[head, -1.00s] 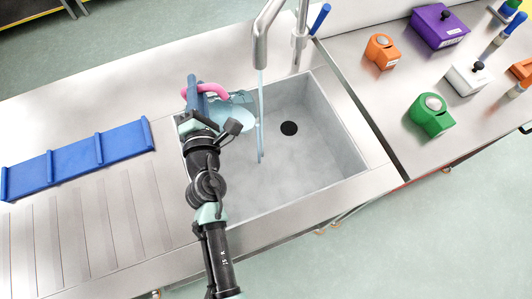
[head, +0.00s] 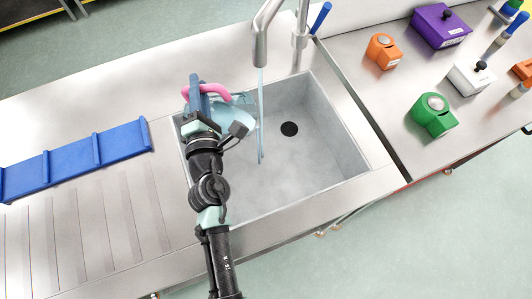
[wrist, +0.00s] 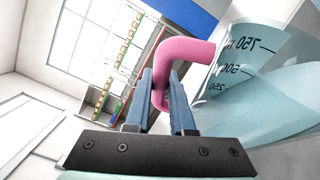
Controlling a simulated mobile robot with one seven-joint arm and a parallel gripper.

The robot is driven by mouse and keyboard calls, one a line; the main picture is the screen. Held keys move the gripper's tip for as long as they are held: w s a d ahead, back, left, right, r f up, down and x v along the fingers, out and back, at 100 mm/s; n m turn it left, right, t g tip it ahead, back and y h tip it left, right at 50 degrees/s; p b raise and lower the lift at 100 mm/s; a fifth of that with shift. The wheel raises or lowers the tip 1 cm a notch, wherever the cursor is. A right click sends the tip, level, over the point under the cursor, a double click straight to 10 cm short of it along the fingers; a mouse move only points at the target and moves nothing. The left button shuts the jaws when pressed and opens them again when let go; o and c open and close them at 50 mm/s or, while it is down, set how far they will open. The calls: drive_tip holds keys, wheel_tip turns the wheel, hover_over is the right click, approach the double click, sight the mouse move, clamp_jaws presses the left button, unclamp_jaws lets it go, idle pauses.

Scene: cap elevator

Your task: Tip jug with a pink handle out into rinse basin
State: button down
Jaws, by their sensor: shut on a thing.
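The jug (head: 222,107) is clear pale blue with a pink handle (head: 216,89). It hangs over the left part of the grey rinse basin (head: 330,165), tilted, with its body to the right of my gripper. My gripper (head: 193,85) is shut on the pink handle. In the wrist view the blue fingers of my gripper (wrist: 168,95) hold the pink handle (wrist: 178,55). The jug (wrist: 262,75) there shows volume marks and lies well over on its side. I cannot tell whether liquid is in it. My gripper hides part of the jug in the head view.
A tap (head: 260,45) hangs over the basin, and a thin pale blue stream (head: 260,120) runs down from it close to the jug's right. A blue rack (head: 75,160) lies on the left counter. Orange, purple, white and green blocks stand on the right counter.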

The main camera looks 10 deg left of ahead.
drive_tip(key=shift+d+f+b, duration=0.1)
drive_tip(key=shift+d+b, duration=0.15)
drive_tip(key=shift+b, duration=0.35)
drive_tip(key=shift+d+m, duration=0.15)
drive_tip(key=shift+m, duration=0.15)
drive_tip(key=shift+d+b, duration=0.1)
drive_tip(key=shift+b, duration=0.25)
drive_tip(key=shift+d+f+m+t+b, duration=0.2)
drive_tip(key=shift+m+t+b, duration=0.1)
drive_tip(key=shift+b, duration=0.1)
drive_tip(key=shift+d+r, duration=0.1)
drive_tip(key=shift+r, duration=0.05)
drive_tip(key=shift+d+b, duration=0.1)
drive_tip(key=shift+b, duration=0.25)
